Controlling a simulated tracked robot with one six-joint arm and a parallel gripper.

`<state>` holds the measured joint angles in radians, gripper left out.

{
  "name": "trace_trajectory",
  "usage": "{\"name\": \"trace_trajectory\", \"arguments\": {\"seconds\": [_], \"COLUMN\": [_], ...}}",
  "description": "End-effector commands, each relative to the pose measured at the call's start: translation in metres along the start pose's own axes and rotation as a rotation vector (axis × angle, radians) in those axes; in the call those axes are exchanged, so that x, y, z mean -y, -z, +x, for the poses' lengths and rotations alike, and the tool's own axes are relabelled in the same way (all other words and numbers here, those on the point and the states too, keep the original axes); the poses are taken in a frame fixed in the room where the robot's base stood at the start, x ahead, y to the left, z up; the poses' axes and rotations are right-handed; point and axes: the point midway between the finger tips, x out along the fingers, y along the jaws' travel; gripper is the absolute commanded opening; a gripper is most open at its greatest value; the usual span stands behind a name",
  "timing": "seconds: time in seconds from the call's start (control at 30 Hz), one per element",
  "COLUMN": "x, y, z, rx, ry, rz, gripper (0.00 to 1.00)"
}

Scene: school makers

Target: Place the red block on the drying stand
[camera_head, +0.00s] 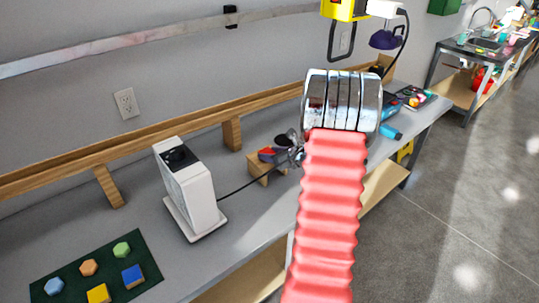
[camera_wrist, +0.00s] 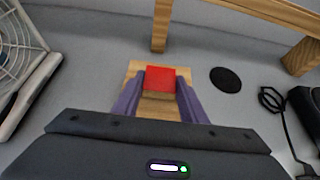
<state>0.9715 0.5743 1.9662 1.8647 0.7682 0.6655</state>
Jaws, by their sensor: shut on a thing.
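The red block (camera_wrist: 162,78) is between the two purple fingers of my gripper (camera_wrist: 160,90) in the wrist view. My gripper is shut on it. In the head view, the red block (camera_head: 267,153) shows as a small red patch beside my gripper (camera_head: 276,154), which is partly hidden by my arm. The drying stand, a small pale wooden piece (camera_head: 259,169), is on the bench directly below the block. In the wrist view, the stand (camera_wrist: 134,70) shows around and beneath the block. I cannot tell whether the block touches it.
A white box-shaped device (camera_head: 190,190) with a cable stands left of the stand. A dark green mat (camera_head: 70,278) with several colored blocks lies at the front left. A black disc (camera_wrist: 226,79) lies right of the stand. A wooden rail (camera_head: 130,150) runs behind.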

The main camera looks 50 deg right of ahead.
Motion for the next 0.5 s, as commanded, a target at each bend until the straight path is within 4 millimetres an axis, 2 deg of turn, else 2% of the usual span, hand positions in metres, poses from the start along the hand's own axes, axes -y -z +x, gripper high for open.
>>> {"name": "trace_trajectory", "arguments": {"seconds": [0.27, 0.3, 0.5], "x": [0.0004, 0.0005, 0.0006], "y": [0.0018, 0.0013, 0.0014], "z": [0.0007, 0.0005, 0.0004], "rx": [0.000, 0.000, 0.000], "ry": [0.000, 0.001, 0.001], "rz": [0.000, 0.000, 0.000], "gripper": [0.17, 0.41, 0.55]}}
